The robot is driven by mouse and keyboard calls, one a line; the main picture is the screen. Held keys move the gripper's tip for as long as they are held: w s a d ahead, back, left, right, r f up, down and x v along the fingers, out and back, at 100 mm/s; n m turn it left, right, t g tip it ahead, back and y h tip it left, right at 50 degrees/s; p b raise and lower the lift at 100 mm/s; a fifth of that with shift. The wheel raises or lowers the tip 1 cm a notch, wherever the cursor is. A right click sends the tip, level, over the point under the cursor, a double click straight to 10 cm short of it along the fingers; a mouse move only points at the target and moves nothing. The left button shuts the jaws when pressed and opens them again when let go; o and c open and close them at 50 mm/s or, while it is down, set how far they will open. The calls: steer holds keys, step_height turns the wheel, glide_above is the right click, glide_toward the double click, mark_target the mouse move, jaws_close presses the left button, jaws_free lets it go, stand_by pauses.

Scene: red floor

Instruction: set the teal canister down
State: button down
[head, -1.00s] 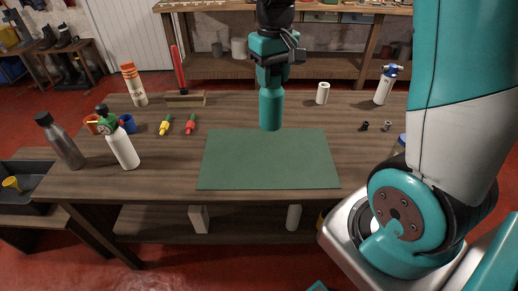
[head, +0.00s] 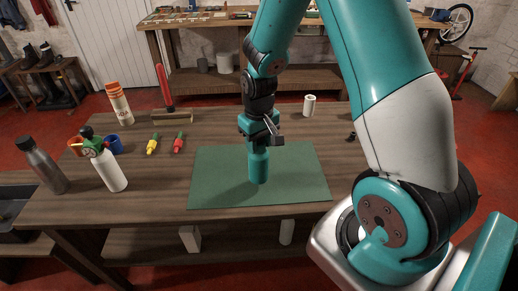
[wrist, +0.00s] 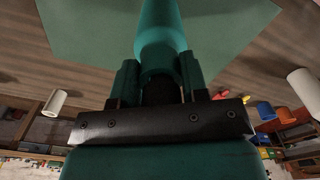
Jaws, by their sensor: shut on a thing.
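The teal canister (head: 258,168) is upright over the middle of the green mat (head: 220,190) on the wooden table. My gripper (head: 259,146) comes down from above and is shut on the canister's upper end. Its base appears at or just above the mat; I cannot tell whether it touches. In the wrist view the canister (wrist: 157,28) sits between the fingers of my gripper (wrist: 158,78), with the mat (wrist: 85,30) beyond it.
A white spray bottle (head: 110,172) and a grey bottle (head: 43,166) stand left. Yellow (head: 152,145) and red (head: 178,143) small items lie beyond the mat's left corner. A white roll (head: 310,106) stands behind. The mat around the canister is clear.

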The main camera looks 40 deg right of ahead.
mark_target(259, 161)
steer(key=shift+f, duration=1.4)
steer(key=c, duration=0.6)
jaws_free()
steer(key=shift+f, duration=0.1)
steer(key=shift+c, duration=0.2)
